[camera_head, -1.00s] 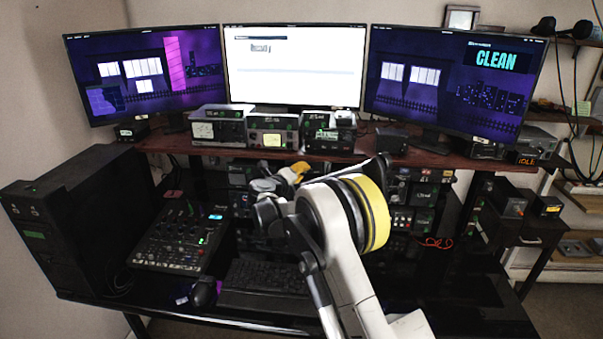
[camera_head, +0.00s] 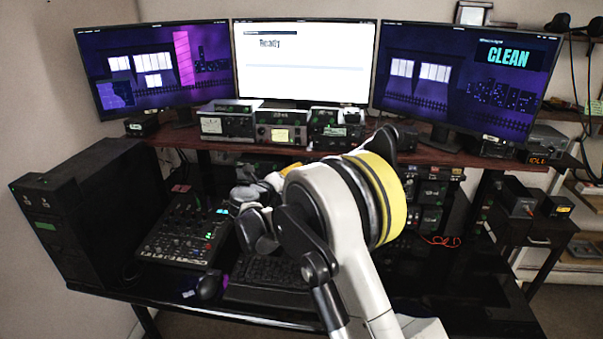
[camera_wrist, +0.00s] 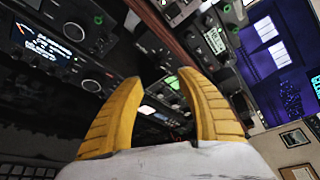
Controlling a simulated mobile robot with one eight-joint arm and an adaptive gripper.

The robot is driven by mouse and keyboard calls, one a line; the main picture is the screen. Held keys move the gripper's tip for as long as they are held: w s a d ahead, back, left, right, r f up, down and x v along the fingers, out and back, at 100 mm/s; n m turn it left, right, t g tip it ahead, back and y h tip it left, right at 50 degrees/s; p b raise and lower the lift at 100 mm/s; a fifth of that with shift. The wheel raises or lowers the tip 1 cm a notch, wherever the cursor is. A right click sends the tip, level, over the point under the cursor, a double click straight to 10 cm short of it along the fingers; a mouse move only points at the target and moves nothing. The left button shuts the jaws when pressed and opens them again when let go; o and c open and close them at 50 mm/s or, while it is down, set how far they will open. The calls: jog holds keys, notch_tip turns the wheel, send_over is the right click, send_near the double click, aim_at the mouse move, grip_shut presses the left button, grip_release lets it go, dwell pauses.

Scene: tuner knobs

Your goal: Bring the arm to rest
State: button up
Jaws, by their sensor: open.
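My gripper shows in the wrist view (camera_wrist: 160,105) as two yellow ridged fingers standing apart with nothing between them. Beyond the fingers are dark rack units with knobs (camera_wrist: 62,55) and the shelf edge. In the head view my white arm with its yellow ring rises from the bottom and bends over the desk. The arm hides most of my gripper there; only a bit of yellow shows near the rack. I cannot tell in that view how far the fingers are from the rack.
A mixer (camera_head: 183,236), keyboard (camera_head: 270,272) and mouse (camera_head: 209,286) lie on the black desk. A black tower (camera_head: 95,215) stands at left. Small radio units (camera_head: 283,127) sit on the wooden shelf below the left, middle (camera_head: 305,62) and right monitors. The desk's front right is mostly clear.

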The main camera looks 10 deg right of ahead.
jog(key=shift+s+a+r, duration=0.15)
jog(key=shift+s+a, duration=0.2)
jog(key=shift+s, duration=0.1)
